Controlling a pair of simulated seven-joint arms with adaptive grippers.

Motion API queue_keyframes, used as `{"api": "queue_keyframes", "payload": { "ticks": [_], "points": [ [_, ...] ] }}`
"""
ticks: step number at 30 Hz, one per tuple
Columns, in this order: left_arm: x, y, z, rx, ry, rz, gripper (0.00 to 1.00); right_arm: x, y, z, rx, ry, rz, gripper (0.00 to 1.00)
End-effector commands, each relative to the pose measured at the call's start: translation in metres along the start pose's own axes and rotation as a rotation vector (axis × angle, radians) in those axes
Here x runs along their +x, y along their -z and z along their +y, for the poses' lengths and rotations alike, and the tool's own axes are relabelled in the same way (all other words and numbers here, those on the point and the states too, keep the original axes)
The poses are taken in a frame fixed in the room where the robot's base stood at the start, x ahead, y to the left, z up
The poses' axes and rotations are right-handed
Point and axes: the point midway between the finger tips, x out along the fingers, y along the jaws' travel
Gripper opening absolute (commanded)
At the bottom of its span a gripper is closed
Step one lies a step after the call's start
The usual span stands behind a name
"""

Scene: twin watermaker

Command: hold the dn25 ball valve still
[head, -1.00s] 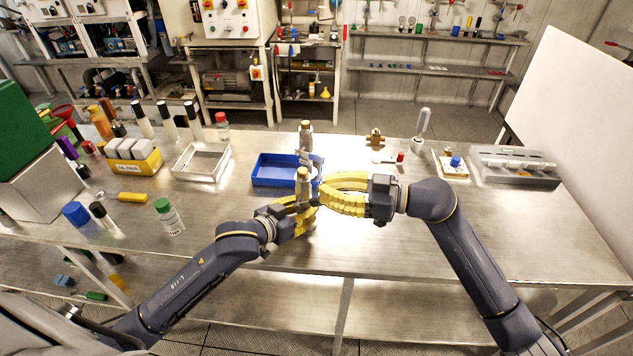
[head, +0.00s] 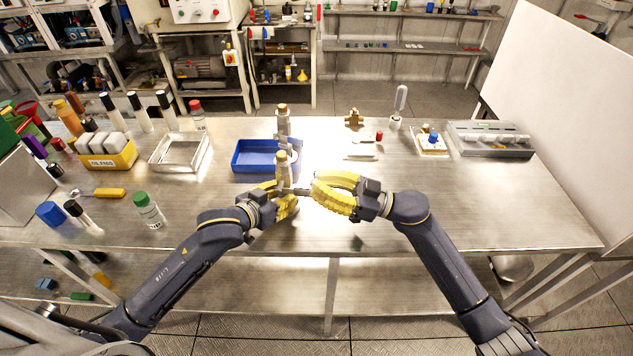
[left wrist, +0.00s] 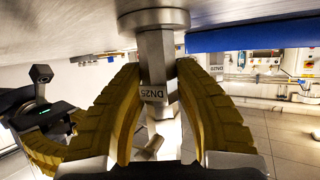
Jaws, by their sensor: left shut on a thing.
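The DN25 ball valve (left wrist: 155,70) is a grey metal body with a "DN25" label in the left wrist view, which shows the table at its top. In the head view the valve (head: 283,168) stands upright at the front middle of the table. My left gripper (head: 284,194) is shut on it, with a yellow finger on either side. My right gripper (head: 314,186) is just to the right, its fingers pointing at the valve. A small dark piece shows between the two grippers. Whether the right fingers hold it is unclear.
A blue tray (head: 240,163) lies behind the valve, with a similar metal fitting (head: 283,118) by it. A brass fitting (head: 354,118) and a small white part with a red end (head: 362,156) lie to the right. The front right table is clear.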

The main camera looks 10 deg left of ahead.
Motion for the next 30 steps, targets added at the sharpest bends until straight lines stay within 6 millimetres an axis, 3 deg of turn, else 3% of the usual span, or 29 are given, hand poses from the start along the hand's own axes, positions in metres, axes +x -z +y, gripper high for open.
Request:
{"api": "queue_keyframes", "payload": {
  "ticks": [14, 22, 30],
  "points": [
    [0.0, 0.0, 0.0, 0.0, 0.0, -0.001, 0.0, 0.001, 0.004, 0.0, -0.002, 0.001, 0.0, 0.0],
    [0.0, 0.0, 0.0, 0.0, 0.0, -0.001, 0.0, 0.01, 0.041, 0.0, -0.006, 0.002, -0.001, 0.0],
    [0.0, 0.0, 0.0, 0.0, 0.0, -0.001, 0.0, -0.043, 0.034, 0.001, 0.002, -0.002, -0.002, 0.0]
  ]
}}
